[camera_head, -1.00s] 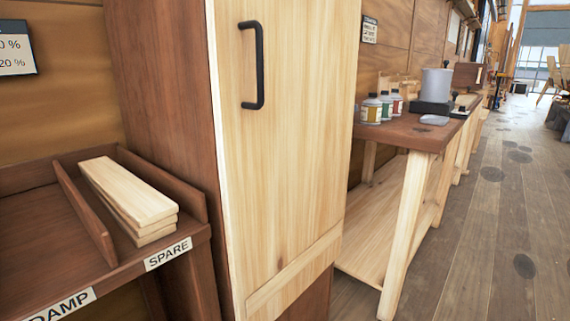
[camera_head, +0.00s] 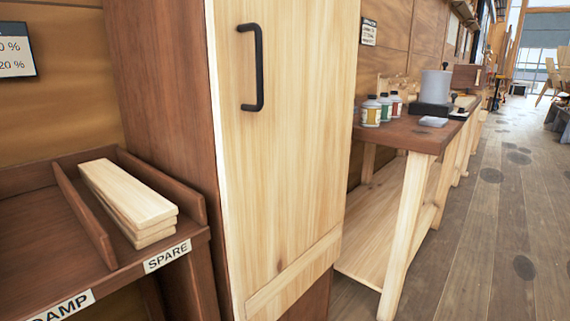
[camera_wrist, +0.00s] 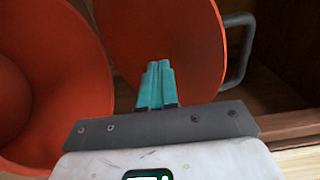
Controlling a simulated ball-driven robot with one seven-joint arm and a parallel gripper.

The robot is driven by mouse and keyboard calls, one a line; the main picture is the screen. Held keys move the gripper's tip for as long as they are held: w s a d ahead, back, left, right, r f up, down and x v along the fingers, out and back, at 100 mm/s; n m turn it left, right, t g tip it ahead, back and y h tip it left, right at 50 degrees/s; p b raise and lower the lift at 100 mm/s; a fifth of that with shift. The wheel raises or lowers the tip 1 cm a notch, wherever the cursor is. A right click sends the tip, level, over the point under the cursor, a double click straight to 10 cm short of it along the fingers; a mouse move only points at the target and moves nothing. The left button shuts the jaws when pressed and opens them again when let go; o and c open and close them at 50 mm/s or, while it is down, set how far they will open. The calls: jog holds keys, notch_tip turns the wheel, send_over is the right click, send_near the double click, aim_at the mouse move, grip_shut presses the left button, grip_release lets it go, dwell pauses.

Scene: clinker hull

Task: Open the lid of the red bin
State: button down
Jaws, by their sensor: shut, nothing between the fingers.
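In the wrist view, the red bin (camera_wrist: 88,45) is at the left, with its round rim and dark orange-red hollow inside facing the camera. A flat, round red lid (camera_wrist: 195,40) stands to its right, apart from the rim at the bottom, so the bin's mouth is uncovered there. A dark grey curved handle (camera_wrist: 245,48) shows at the lid's right edge. My gripper (camera_wrist: 160,66) has its teal fingers together, empty, in front of the lid's lower part. I cannot tell whether they touch it. The bin and my gripper are not in the head view.
A tall cabinet with a pale wooden door (camera_head: 285,150) and black handle fills the middle of the head view. A brown shelf (camera_head: 75,195) with pale planks (camera_head: 130,195) is at left. A workbench (camera_head: 400,137) with jars is at right, beside open plank floor (camera_head: 490,240).

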jog(key=shift+w+a+r, duration=1.35)
jog(key=shift+a, duration=0.25)
jog(key=shift+w+a+r, duration=0.8)
jog(key=shift+a+r, duration=0.05)
jog(key=shift+a, duration=0.1)
jog(key=shift+w+a+r, duration=0.25)
jog(key=shift+w+a, duration=0.2)
jog(key=shift+a, duration=0.05)
jog(key=shift+w+a+r, duration=0.25)
jog(key=shift+w+a, duration=0.2)
jog(key=shift+a, duration=0.05)
